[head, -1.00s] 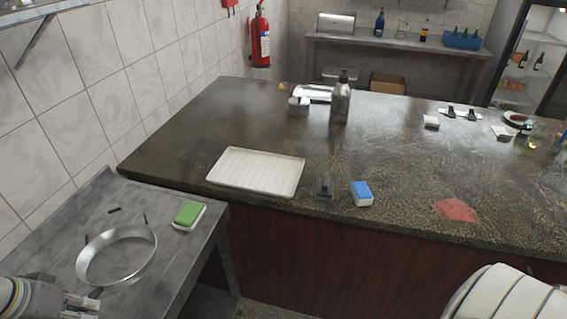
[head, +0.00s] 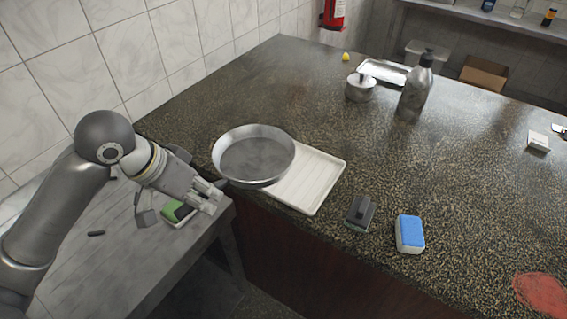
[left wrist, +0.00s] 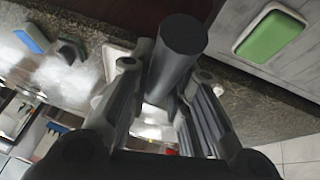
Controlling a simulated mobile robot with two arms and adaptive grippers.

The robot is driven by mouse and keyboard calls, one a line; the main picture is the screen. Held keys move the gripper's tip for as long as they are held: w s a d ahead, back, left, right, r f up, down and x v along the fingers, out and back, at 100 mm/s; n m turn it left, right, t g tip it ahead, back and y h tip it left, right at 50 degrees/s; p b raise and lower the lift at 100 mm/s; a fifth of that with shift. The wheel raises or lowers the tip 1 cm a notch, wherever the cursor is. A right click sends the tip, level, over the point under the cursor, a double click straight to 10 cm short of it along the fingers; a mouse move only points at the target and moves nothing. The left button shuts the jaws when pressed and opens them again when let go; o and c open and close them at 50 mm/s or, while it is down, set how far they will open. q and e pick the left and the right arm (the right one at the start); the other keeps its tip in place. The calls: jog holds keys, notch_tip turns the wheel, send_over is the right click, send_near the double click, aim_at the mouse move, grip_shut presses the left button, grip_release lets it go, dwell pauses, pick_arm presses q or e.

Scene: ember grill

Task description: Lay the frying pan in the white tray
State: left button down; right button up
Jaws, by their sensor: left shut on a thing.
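The round grey metal frying pan (head: 253,155) is over the left part of the white tray (head: 318,180), on the left side of the dark counter. Its left side reaches past the tray; I cannot tell whether it touches the tray. My left gripper (head: 212,193) is at the pan's near left side, beyond the counter's front edge. In the left wrist view its fingers (left wrist: 160,95) are closed around a dark cylindrical handle (left wrist: 182,38). The pan's bowl is not clear in that view. My right gripper is not in view.
A dark scraper-like block (head: 361,212) and a blue-and-white sponge (head: 410,234) lie right of the tray. A green sponge (head: 176,212) is on the metal side table below my gripper. A bottle (head: 415,90) and a round metal pot (head: 360,88) stand farther back. The counter's middle is clear.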

pick_arm(q)
jog(key=shift+w, duration=0.1)
jog(key=w+d+f+p, duration=0.2)
jog(key=w+f+p, duration=0.3)
jog(key=w+f, duration=0.7)
jog(key=shift+w+d+f, duration=0.15)
jog(key=shift+w+f, duration=0.25)
jog(key=shift+w, duration=0.2)
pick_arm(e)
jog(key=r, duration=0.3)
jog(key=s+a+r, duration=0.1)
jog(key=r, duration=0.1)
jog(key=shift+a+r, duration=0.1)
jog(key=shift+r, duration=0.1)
pick_arm(q)
jog(key=c, duration=1.5)
grip_release()
jog(key=shift+f, duration=0.15)
jog(key=shift+o, duration=0.8)
jog(key=shift+s, duration=0.1)
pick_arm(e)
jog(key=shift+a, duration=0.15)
